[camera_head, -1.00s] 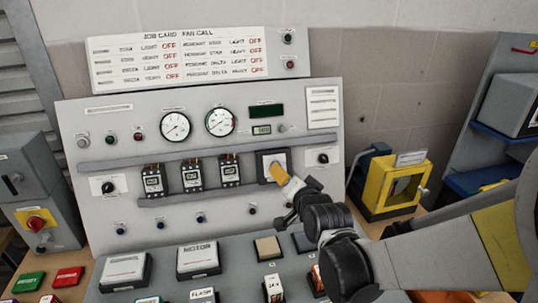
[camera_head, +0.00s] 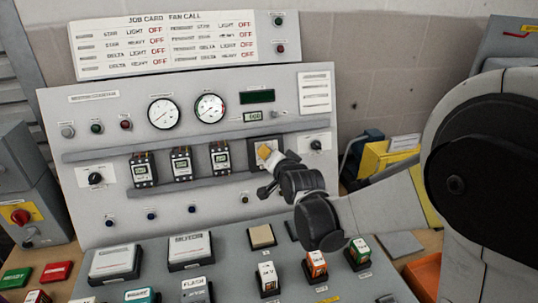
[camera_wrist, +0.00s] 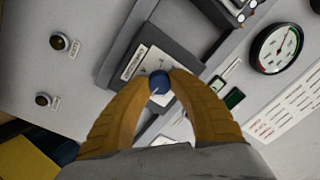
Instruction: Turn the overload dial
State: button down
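The overload dial shows in the wrist view as a small round blue knob (camera_wrist: 159,83) with a pale pointer line. It sits on a dark square unit with a light label plate (camera_wrist: 138,62), whose print I cannot read. My gripper (camera_wrist: 161,76) has its two yellow fingers closed in on either side of the knob, with the tips against it. In the head view my gripper (camera_head: 264,152) is at the dark-framed unit (camera_head: 252,146) on the upright panel, right of three relays. The fingers hide the knob there.
Three relays (camera_head: 182,164) stand left of the dial on a grey rail. A black rotary knob (camera_head: 316,145) is close on its right. Two gauges (camera_head: 209,108) and a small display (camera_head: 258,117) are above. Several coloured blocks (camera_head: 316,265) stand on the sloped desk below.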

jog(key=shift+n, duration=0.4)
jog(key=n, duration=0.5)
jog(key=shift+n+p, duration=0.4)
jog(key=n, duration=0.5)
jog(key=shift+g+p, duration=0.3)
jog(key=shift+n, duration=0.3)
jog(key=c, duration=1.1)
grip_release()
jog(key=shift+c, duration=0.2)
jog(key=v, duration=1.2)
jog(key=shift+d, duration=0.2)
